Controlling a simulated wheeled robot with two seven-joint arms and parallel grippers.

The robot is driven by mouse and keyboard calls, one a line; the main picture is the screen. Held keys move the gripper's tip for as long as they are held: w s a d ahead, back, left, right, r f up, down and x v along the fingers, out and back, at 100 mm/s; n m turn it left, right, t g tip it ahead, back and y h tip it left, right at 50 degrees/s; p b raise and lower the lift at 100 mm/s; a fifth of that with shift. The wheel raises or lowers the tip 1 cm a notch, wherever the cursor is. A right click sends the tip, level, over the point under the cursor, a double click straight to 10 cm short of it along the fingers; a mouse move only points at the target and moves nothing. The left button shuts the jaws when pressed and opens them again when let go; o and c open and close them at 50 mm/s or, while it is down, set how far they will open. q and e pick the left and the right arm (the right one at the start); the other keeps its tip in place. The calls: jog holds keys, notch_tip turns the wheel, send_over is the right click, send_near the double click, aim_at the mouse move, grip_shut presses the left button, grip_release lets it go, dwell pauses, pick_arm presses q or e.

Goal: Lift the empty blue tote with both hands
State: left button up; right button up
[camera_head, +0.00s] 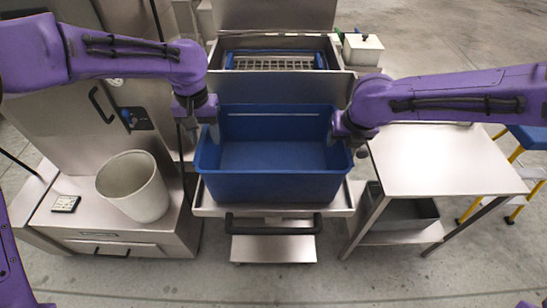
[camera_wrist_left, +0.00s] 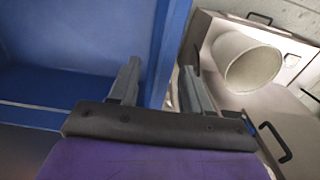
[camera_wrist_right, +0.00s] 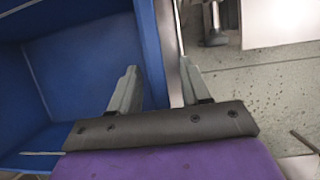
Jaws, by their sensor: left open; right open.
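The empty blue tote (camera_head: 270,187) stands upright on a steel shelf in the middle of the head view. My left gripper (camera_head: 208,130) is at the tote's left wall. In the left wrist view its open fingers (camera_wrist_left: 158,88) stand on either side of that wall (camera_wrist_left: 166,50), one inside and one outside. My right gripper (camera_head: 345,148) is at the right wall. In the right wrist view its open fingers (camera_wrist_right: 158,85) stand either side of the wall (camera_wrist_right: 150,40). I cannot tell whether any finger touches the tote.
A pale bin (camera_head: 133,186) stands on the steel cabinet at left. A steel table (camera_head: 445,165) is at right, with a grey tray (camera_head: 405,213) below. A steel machine with a grated basin (camera_head: 272,62) is behind the tote. A black handle bar (camera_head: 272,225) is below it.

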pick_arm(q)
jog(key=shift+f, duration=0.3)
jog(key=shift+w+f, duration=0.2)
jog(key=shift+w, duration=0.05)
pick_arm(e)
jog(key=shift+w+f, duration=0.4)
jog(key=shift+f, duration=0.05)
pick_arm(q)
jog(key=shift+s+r, duration=0.15)
grip_shut()
pick_arm(e)
jog(key=shift+s+r, duration=0.1)
jog(key=shift+s, duration=0.05)
grip_shut()
jog(key=shift+r, duration=0.1)
